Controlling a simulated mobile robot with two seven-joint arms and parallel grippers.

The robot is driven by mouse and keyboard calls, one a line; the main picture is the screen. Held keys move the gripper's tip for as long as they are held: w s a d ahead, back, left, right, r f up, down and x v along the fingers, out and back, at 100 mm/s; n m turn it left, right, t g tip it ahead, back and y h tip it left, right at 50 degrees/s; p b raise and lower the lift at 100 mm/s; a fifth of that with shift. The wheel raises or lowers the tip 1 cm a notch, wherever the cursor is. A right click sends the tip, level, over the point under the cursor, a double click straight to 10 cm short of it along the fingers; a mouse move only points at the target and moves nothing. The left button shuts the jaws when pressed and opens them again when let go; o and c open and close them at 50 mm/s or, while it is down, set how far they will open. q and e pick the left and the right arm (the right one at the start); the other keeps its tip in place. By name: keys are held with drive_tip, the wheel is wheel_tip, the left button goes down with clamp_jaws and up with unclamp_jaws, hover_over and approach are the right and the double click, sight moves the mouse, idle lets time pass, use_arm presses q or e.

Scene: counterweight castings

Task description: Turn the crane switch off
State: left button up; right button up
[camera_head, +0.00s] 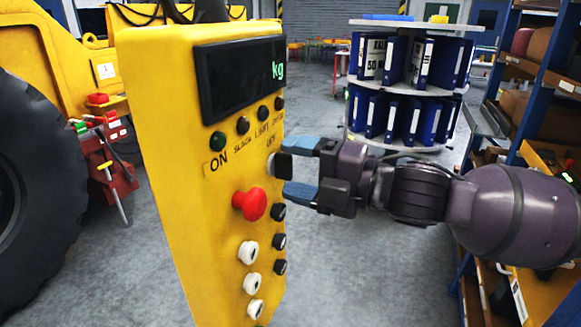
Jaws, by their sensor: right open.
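The crane switch (274,165) is a small dark knob with a pale rim on the front of the yellow control box (160,120). An "ON" label is left of it and "OFF" is printed just above it. My right gripper (287,170) comes in from the right with its two blue fingers apart, one above and one below the knob's level. The fingertips are at the knob; I cannot tell whether they touch it. Part of the knob's right side is hard to make out. My left gripper is out of view.
A red mushroom button (250,204) stands out below the switch. White buttons (249,252) and black buttons (279,242) sit lower, and a dark display (240,77) reading "kg" is above. A round binder rack (403,146) stands behind my right arm; shelves (548,90) are at right.

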drive_tip(key=v, duration=0.9)
drive_tip(key=shift+s+d+b, duration=0.2)
drive_tip(key=shift+d+b, duration=0.15)
